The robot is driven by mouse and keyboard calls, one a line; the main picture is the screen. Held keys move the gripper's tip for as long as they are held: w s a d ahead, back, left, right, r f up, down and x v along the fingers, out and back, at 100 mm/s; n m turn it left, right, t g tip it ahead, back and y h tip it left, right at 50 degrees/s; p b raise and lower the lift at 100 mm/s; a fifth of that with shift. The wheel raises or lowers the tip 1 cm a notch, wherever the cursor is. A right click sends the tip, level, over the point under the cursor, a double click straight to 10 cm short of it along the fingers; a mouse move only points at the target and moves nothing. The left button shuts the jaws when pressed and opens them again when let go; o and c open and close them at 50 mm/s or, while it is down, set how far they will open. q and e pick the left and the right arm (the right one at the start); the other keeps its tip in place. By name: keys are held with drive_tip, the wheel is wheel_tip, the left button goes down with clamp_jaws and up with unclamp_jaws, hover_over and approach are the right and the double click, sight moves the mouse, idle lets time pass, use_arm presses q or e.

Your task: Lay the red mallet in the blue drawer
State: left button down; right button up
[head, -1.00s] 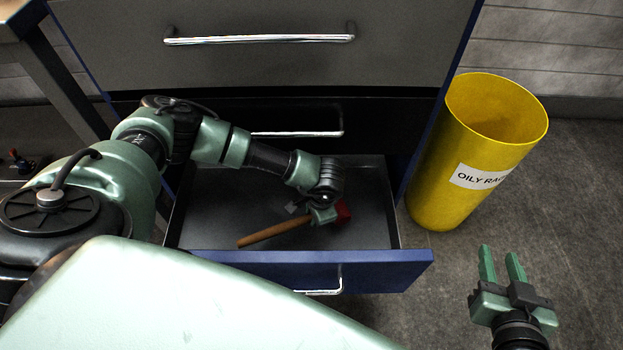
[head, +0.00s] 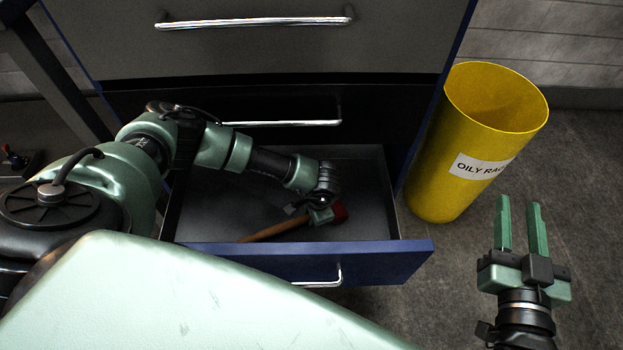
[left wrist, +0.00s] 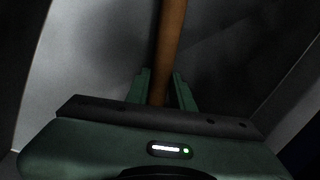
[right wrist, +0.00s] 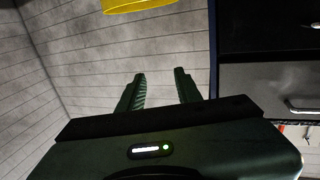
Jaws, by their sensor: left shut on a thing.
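In the left wrist view the handle (left wrist: 170,45) runs between the two fingers. Whether the mallet touches the drawer floor is hard to tell. My right gripper (head: 520,232) is open and empty, outside the drawer at the right.
The grey cabinet (head: 260,50) has closed drawers with silver handles above the open one. A yellow bin (head: 440,170) labelled as for oily rags stands right of the cabinet. The dark floor between bin and drawer is clear.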

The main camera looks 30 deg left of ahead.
use_arm(q)
drive_tip(key=c, duration=1.2)
unclamp_jaws()
use_arm(e)
drive_tip(key=shift+r, duration=0.15)
use_arm(q)
drive_tip(key=r, duration=0.2)
drive_tip(key=r+p, duration=0.1)
drive_tip(key=d+r+p, duration=0.1)
drive_tip(key=r, duration=0.1)
drive_tip(key=shift+s+r, duration=0.15)
drive_tip(key=shift+r, duration=0.2)
wheel_tip(320, 180, up, 6)
drive_tip(key=d+p, duration=0.1)
drive_tip(key=p, duration=0.1)
drive_tip(key=shift+s, duration=0.3)
use_arm(e)
drive_tip(key=s+d+f+g+h, duration=0.1)
drive_tip(key=s+d+f+g, duration=0.1)
drive_tip(key=s+f+g, duration=0.3)
drive_tip(key=s+d+f+g+h, duration=0.2)
drive_tip(key=s+f+g, duration=0.3)
drive_tip(key=f, duration=0.5)
drive_tip(key=shift+s+d+m+g, duration=0.3)
drive_tip(key=shift+s+d, duration=0.1)
drive_tip(key=shift+d, duration=0.1)
use_arm(q)
drive_tip(key=shift+d+r, duration=0.1)
use_arm(e)
drive_tip(key=shift+f, duration=0.1)
